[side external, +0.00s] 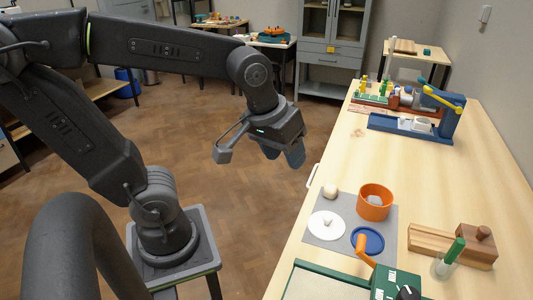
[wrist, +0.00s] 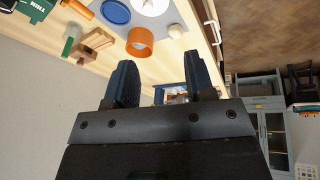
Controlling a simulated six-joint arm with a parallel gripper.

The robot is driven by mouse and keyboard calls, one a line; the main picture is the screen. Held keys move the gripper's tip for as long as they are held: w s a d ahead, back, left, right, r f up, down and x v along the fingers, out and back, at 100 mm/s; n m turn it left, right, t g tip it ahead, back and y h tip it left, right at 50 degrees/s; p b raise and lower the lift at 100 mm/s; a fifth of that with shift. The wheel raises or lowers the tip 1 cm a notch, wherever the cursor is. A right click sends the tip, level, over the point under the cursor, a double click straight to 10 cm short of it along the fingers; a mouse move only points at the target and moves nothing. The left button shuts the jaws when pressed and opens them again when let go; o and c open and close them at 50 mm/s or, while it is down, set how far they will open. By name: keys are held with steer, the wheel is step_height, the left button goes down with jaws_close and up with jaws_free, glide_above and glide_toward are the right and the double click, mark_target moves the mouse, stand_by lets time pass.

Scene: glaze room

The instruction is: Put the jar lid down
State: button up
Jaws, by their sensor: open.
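In the wrist view, the lid (wrist: 152,6) is partly cut off at the top edge, near the orange pot (wrist: 140,48). My gripper (side external: 283,155) is open and empty, in the air left of the table edge and well apart from the lid. Its two fingers (wrist: 159,65) have nothing between them in the wrist view.
A blue dish (side external: 376,243) and a small round cream object (side external: 330,191) are on the mat. A blue press (side external: 450,117) stands farther back. The table's middle is clear.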

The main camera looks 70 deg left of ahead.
steer(key=s+m, duration=0.2)
steer(key=s+m+t, duration=0.1)
steer(key=s+m, duration=0.1)
steer(key=shift+a+r+m, duration=0.15)
steer(key=shift+a+m, duration=0.05)
steer(key=shift+m, duration=0.2)
